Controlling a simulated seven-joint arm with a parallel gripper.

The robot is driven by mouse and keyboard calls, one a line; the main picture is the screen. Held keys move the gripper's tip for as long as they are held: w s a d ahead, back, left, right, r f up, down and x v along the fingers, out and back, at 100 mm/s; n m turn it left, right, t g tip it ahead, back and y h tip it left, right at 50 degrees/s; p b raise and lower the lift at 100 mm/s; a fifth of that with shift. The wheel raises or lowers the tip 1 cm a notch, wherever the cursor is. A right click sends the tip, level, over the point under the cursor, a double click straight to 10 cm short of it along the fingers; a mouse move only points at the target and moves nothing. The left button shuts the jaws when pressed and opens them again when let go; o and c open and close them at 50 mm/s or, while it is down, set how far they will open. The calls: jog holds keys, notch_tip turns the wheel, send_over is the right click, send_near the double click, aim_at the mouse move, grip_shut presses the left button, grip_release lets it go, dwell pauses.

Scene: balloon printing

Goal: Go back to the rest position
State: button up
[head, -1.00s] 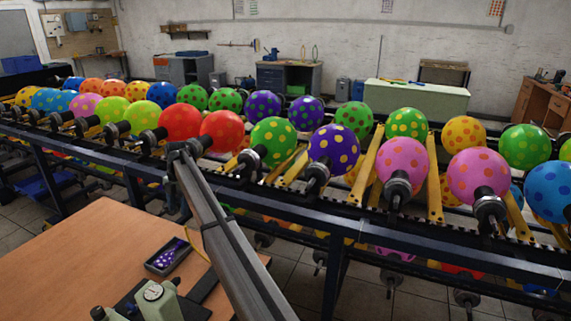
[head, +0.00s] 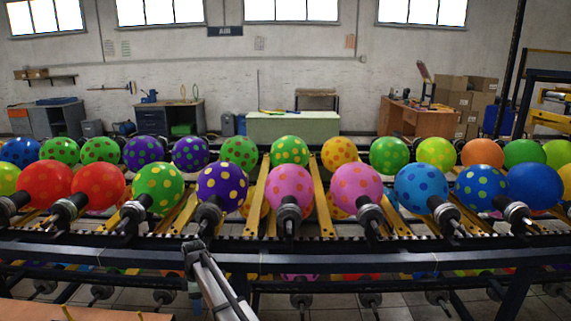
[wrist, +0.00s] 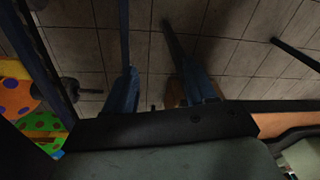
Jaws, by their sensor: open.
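My gripper (head: 190,245) shows at the end of my grey arm, low and left of centre in the head view, in front of the balloon line. In the wrist view my gripper (wrist: 160,92) has its two bluish fingers apart, with nothing visible between them. Tiled floor (wrist: 225,60) lies beyond the fingers.
Dotted balloons (head: 290,187) sit on a conveyor frame (head: 350,258) across the head view. Some balloons (wrist: 30,125) show at the left of the wrist view. A wooden table top (head: 90,313) is at the lower left. A pale green cabinet (head: 293,127) stands behind.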

jog(key=s+d+f+m, duration=0.2)
jog(key=d+f+m, duration=0.15)
jog(key=d, duration=0.65)
jog(key=s+d+f+m, duration=0.2)
jog(key=d+m, duration=0.2)
jog(key=d, duration=0.5)
jog(key=s+d+f+m, duration=0.2)
jog(key=s+d+m, duration=0.15)
jog(key=d, duration=0.65)
jog(key=s+d+f+m+t, duration=0.1)
jog(key=s+d+f+m, duration=0.1)
jog(key=s+d+m, duration=0.6)
jog(key=s+d+f+m, duration=0.25)
jog(key=s+d, duration=0.25)
jog(key=d, duration=0.7)
jog(key=s+f+g, duration=0.3)
jog(key=s+f, duration=0.7)
jog(key=s, duration=0.4)
jog(key=s+f+g, duration=0.3)
jog(key=s+f, duration=0.6)
jog(key=s, duration=0.6)
jog(key=shift+a+f+g+h, duration=0.3)
jog(key=shift+f, duration=0.05)
jog(key=shift+o, duration=0.2)
jog(key=shift+s, duration=0.1)
